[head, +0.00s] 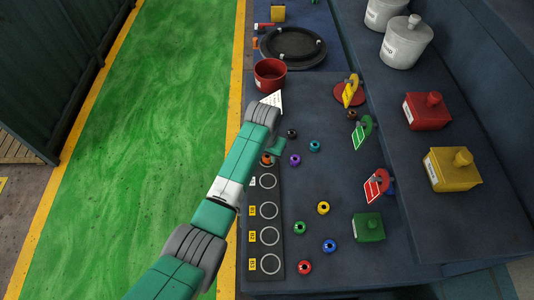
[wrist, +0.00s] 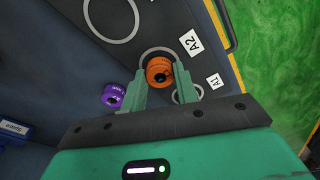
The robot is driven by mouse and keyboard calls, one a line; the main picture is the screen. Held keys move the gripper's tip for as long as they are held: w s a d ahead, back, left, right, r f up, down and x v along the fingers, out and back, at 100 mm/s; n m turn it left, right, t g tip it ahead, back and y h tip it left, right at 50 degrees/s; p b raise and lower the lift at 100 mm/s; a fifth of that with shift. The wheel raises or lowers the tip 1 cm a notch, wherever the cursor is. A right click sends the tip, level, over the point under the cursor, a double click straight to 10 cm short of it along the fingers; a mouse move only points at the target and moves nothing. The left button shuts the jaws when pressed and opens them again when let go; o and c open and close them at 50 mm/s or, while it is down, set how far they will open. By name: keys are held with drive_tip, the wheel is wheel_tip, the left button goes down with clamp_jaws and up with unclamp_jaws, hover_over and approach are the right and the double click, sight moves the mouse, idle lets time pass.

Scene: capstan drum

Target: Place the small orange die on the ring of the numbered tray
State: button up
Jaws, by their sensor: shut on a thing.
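The small orange die (wrist: 159,70) is a round orange piece with a dark hole. In the wrist view it sits between the fingertips of my gripper (wrist: 162,82), which is shut on it. In the head view only a bit of the orange die (head: 266,161) shows below my gripper (head: 272,150). The numbered tray (head: 271,200) is a dark strip with a row of white rings and labels. In the wrist view the die overlaps the ring beside label A2 (wrist: 190,42); I cannot tell whether it touches the tray.
A purple piece (head: 295,160) lies just right of the tray; it also shows left of my fingers in the wrist view (wrist: 114,95). A black piece (head: 292,133), a red pot (head: 270,74) and several coloured pieces stand nearby. Upright signs (head: 376,185) stand farther right.

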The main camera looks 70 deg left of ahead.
drive_tip(key=o, duration=1.1)
drive_tip(key=shift+f, duration=0.15)
drive_tip(key=shift+c, duration=0.2)
wheel_tip(320, 180, up, 12)
drive_tip(key=s+d+p, duration=0.1)
